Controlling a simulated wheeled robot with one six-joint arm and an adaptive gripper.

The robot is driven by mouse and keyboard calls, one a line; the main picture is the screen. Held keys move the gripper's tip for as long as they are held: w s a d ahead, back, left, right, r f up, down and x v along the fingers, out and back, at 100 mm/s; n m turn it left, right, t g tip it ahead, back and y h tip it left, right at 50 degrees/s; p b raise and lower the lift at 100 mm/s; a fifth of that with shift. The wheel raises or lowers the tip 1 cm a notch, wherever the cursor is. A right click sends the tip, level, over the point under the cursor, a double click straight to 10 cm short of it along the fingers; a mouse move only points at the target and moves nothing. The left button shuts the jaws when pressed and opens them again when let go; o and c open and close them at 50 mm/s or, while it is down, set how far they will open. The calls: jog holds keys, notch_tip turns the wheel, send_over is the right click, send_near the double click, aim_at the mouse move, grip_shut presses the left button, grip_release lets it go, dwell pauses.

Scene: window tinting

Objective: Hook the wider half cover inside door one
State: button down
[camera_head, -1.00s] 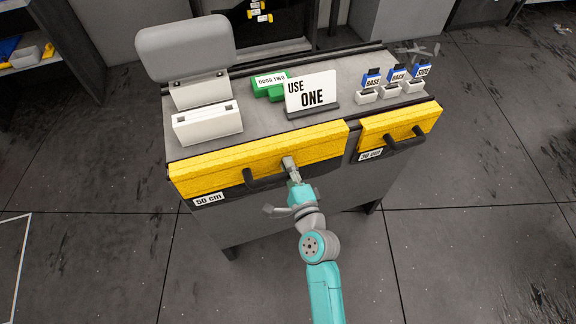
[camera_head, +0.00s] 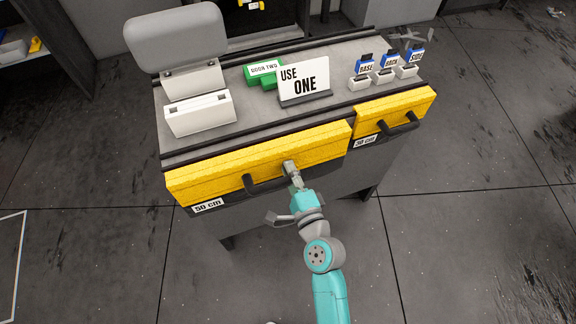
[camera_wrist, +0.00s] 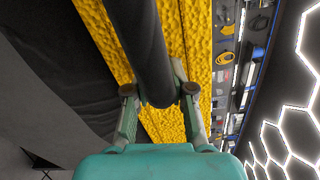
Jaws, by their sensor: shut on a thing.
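The wider half cover (camera_head: 225,168) is a long yellow slab with a dark handle and a "50 cm" label, at the front of the workbench. My gripper (camera_head: 291,172) is shut on the right part of its handle. In the wrist view the fingers (camera_wrist: 160,100) close on both sides of the dark handle bar (camera_wrist: 140,40), with the yellow cover (camera_wrist: 198,45) behind it. A dark strip shows between the cover and the bench top. A white sign (camera_head: 304,82) reading "USE ONE" stands on the bench. No door one shows clearly.
A narrower yellow cover (camera_head: 395,110), labelled "30 cm", sits to the right. The bench top (camera_head: 245,115) carries a white holder (camera_head: 200,113) with a grey panel (camera_head: 175,38), a green "DOOR TWO" block (camera_head: 262,72) and several small labelled blocks. Open floor (camera_head: 470,220) lies right and in front.

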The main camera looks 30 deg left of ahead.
jog(key=shift+v, duration=1.25)
jog(key=shift+r, duration=0.1)
dwell(0.9)
